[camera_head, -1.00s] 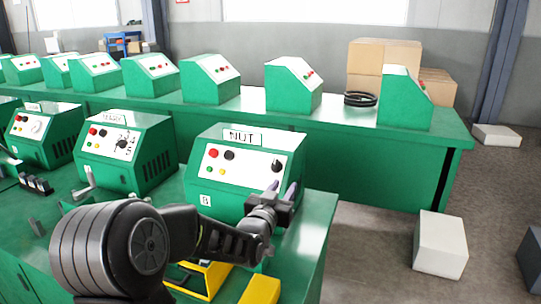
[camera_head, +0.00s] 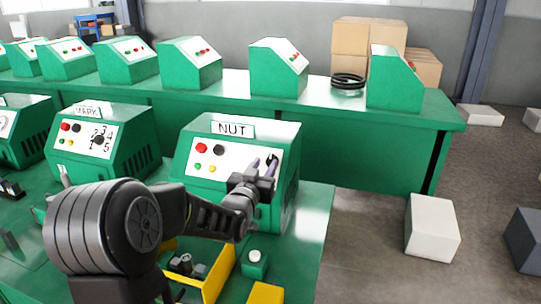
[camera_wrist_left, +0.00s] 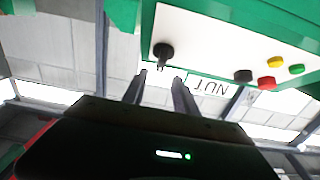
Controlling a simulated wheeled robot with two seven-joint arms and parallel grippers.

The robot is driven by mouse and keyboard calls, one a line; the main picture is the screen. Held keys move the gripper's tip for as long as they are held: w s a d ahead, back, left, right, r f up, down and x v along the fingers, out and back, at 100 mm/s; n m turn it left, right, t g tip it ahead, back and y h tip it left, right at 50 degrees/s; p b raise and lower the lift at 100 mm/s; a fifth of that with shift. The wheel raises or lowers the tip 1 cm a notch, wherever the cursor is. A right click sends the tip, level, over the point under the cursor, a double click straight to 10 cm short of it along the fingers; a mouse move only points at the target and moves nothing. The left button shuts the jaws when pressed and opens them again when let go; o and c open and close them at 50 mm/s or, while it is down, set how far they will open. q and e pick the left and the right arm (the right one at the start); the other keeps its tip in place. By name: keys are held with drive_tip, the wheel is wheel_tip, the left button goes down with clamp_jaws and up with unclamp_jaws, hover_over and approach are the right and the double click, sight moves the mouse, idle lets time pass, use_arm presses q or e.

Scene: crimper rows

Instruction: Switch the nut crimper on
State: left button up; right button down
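The nut crimper (camera_head: 240,202) is a green box with a "NUT" sign (camera_head: 233,128) on top and a white sloped panel. The panel carries red, black, yellow and green buttons and a black rotary knob at its right end. My left gripper (camera_head: 263,166) is in front of the knob and partly covers it in the head view. In the left wrist view the panel appears upside down, with the knob (camera_wrist_left: 163,53) just beyond the two fingertips (camera_wrist_left: 160,76). The fingers are apart with nothing between them; contact with the knob cannot be made out. My right gripper is not in view.
The "MARK" crimper (camera_head: 105,140) stands left of the nut crimper. A yellow tray (camera_head: 218,275) with small parts and a green block with a white button (camera_head: 254,264) are on the bench in front. Another green bench (camera_head: 390,125) with several crimpers runs behind.

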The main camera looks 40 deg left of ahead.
sight(271, 155)
use_arm(q)
drive_tip(key=x, duration=0.6)
drive_tip(key=shift+w+a+p, duration=0.1)
drive_tip(key=shift+w+p, duration=0.15)
drive_tip(key=shift+p, duration=0.1)
drive_tip(key=shift+c, duration=0.3)
clamp_jaws()
